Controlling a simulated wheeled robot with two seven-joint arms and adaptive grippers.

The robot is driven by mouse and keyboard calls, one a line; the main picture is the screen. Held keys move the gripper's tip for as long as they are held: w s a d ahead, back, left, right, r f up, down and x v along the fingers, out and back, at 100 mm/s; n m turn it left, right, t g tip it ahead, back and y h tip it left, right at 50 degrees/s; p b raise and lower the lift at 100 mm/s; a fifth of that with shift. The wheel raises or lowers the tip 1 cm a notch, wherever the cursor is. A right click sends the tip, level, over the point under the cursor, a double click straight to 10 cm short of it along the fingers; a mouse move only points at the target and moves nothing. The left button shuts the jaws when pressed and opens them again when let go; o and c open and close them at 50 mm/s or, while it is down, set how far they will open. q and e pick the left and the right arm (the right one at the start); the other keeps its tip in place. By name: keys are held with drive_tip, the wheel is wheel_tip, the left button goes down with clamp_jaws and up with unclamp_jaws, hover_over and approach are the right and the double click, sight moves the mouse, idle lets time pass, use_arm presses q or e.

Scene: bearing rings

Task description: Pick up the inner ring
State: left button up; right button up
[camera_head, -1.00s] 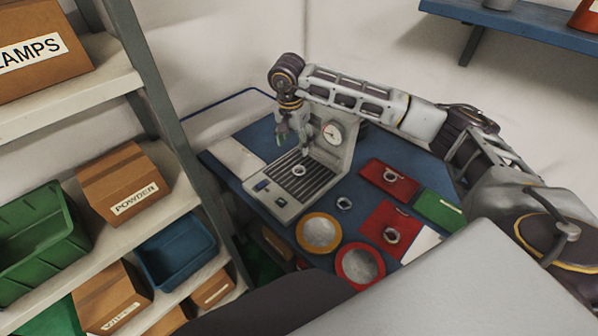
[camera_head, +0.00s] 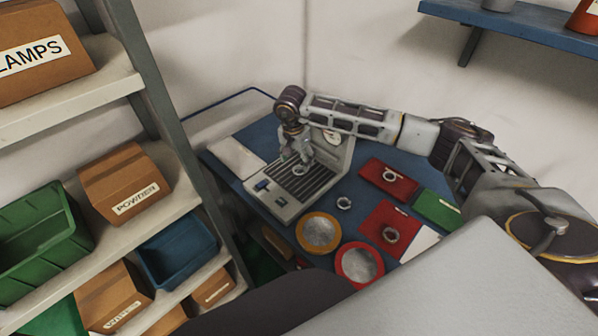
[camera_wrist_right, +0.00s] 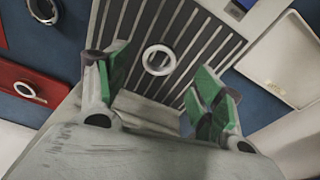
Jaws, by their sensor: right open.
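A pale metal ring (camera_wrist_right: 159,60) lies flat on the grooved bed of a grey press-like machine (camera_head: 284,203). In the head view the same ring (camera_head: 299,170) shows just below my right gripper (camera_head: 304,156). In the right wrist view my right gripper (camera_wrist_right: 156,85) is open, its green-padded fingers apart. The ring appears in the gap between them, a little beyond the tips, and nothing is held. Other rings lie on the blue table (camera_head: 344,203), on the far red mat (camera_head: 390,175) and on the near red mat (camera_head: 391,235). My left gripper is out of view.
The machine's upright column with a dial (camera_head: 332,137) stands close behind the right gripper. A yellow-rimmed dish (camera_head: 319,233) and a red-rimmed dish (camera_head: 360,264) sit at the near edge. A pale tray (camera_head: 236,158) lies left of the machine. Shelving (camera_head: 165,100) stands at left.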

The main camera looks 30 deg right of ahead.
sight(299, 173)
drive_tip(key=shift+f, duration=0.15)
drive_tip(key=shift+d+f, duration=0.15)
drive_tip(key=shift+f, duration=0.5)
drive_tip(key=f, duration=0.1)
drive_tip(key=f+p, duration=0.1)
drive_tip(key=shift+w+d+f, duration=0.15)
drive_tip(key=shift+w+f, duration=0.05)
drive_tip(key=shift+f, duration=0.45)
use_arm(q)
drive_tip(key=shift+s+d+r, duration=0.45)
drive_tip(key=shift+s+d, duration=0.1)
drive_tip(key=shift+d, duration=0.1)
use_arm(e)
drive_tip(key=shift+f, duration=0.1)
drive_tip(key=shift+d, duration=0.1)
drive_tip(key=c, duration=1.2)
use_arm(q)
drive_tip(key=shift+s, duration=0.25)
use_arm(e)
drive_tip(key=shift+c, duration=0.2)
